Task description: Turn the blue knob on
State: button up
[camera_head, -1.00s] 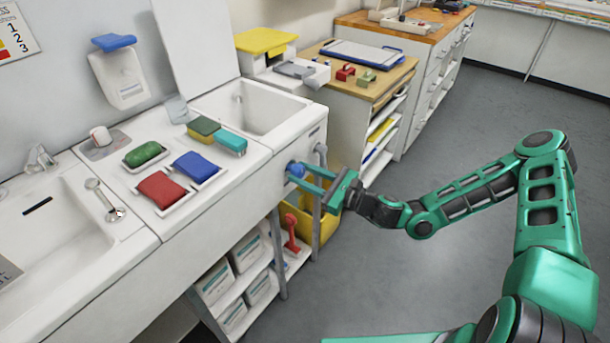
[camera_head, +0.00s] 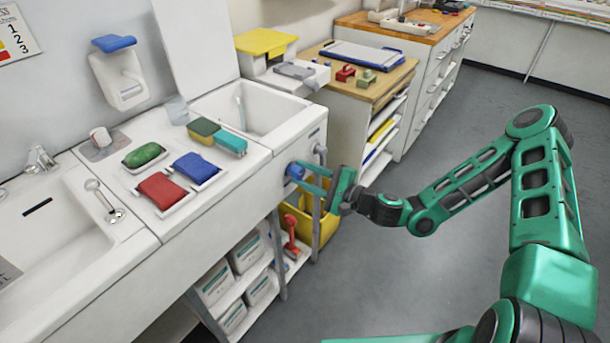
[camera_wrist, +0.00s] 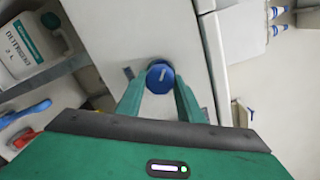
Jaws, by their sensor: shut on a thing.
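The blue knob (camera_head: 294,170) sits on the white front panel of the sink counter, below the right basin. It also shows in the wrist view (camera_wrist: 158,84), round, with a pale line mark on its face slightly off the finger direction. My gripper (camera_head: 305,177) reaches it from the right, its two green fingers on either side of the knob. In the wrist view my gripper (camera_wrist: 160,77) is shut on the knob, with the fingertips against its sides. The right basin (camera_head: 259,112) shows a pale vertical streak inside; I cannot tell for sure what it is.
A yellow bin (camera_head: 326,226) and a red-handled tool (camera_head: 291,232) are below. Shelves with white containers (camera_head: 247,250) lie under the counter. Coloured pads, including a red one (camera_head: 161,190), lie on top. The floor at right is clear.

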jog(key=shift+s+a+n, duration=0.1)
jog(key=shift+a+n, duration=0.05)
jog(key=shift+n, duration=0.85)
jog(key=o, duration=1.1)
jog(key=shift+c, duration=0.2)
jog(key=shift+d, duration=0.3)
jog(key=v, duration=1)
